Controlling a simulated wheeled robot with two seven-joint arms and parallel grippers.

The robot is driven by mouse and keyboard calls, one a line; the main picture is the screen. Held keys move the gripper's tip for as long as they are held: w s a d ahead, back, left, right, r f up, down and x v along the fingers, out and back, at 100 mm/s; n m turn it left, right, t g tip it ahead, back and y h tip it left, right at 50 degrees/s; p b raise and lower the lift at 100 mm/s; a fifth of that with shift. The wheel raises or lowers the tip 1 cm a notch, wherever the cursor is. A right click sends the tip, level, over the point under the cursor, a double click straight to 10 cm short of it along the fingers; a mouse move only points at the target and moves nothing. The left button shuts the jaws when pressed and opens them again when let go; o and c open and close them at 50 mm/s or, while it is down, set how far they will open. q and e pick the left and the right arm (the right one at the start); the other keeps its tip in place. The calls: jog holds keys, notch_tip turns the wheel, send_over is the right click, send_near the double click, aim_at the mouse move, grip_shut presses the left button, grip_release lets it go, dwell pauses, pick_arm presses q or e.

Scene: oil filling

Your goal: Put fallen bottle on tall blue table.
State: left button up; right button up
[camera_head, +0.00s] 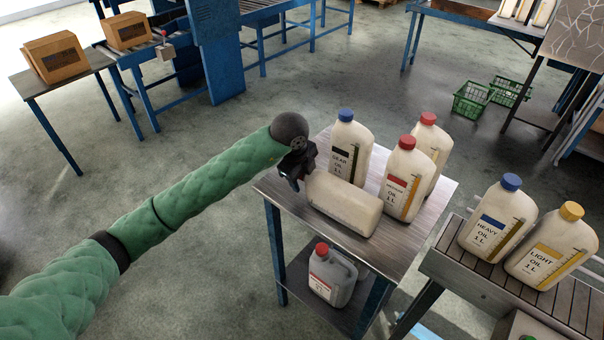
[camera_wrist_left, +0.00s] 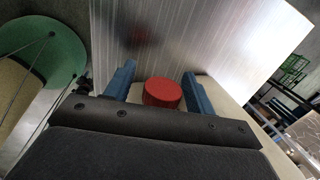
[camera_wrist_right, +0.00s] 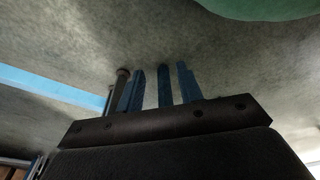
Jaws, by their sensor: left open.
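The fallen bottle (camera_head: 343,203) is cream-white and lies on its side on a metal-topped table with blue legs (camera_head: 420,215). My left gripper (camera_head: 296,172) is at its left end, the cap end. In the left wrist view, the red cap (camera_wrist_left: 163,92) sits between the two spread blue fingers of my left gripper (camera_wrist_left: 160,88); the fingers are open around it. The bottle's body is mostly hidden behind the gripper there. My right gripper (camera_wrist_right: 163,88) shows only in its own wrist view, above the floor; several blue bars overlap there, so its opening is unclear.
Upright bottles with blue (camera_head: 350,150) and red caps (camera_head: 405,178) (camera_head: 432,145) stand close behind and right of the fallen one. A grey can (camera_head: 331,276) is on the lower shelf. Two bottles (camera_head: 497,222) (camera_head: 553,245) stand on a roller conveyor at right. Another blue-framed table (camera_head: 460,18) is at back right.

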pick_arm(q)
jog(key=shift+r, duration=0.1)
pick_arm(e)
jog(key=shift+r, duration=0.1)
pick_arm(q)
jog(key=shift+r, duration=0.1)
jog(key=b+v, duration=0.4)
jog(key=v, duration=0.7)
jog(key=shift+r+b, duration=0.35)
jog(key=shift+b, duration=0.05)
pick_arm(e)
jog(key=w+a+r, duration=0.3)
jog(key=r, duration=0.8)
jog(key=shift+a+r+g, duration=0.15)
jog(key=shift+r+g, duration=0.25)
pick_arm(q)
jog(key=shift+s, duration=0.1)
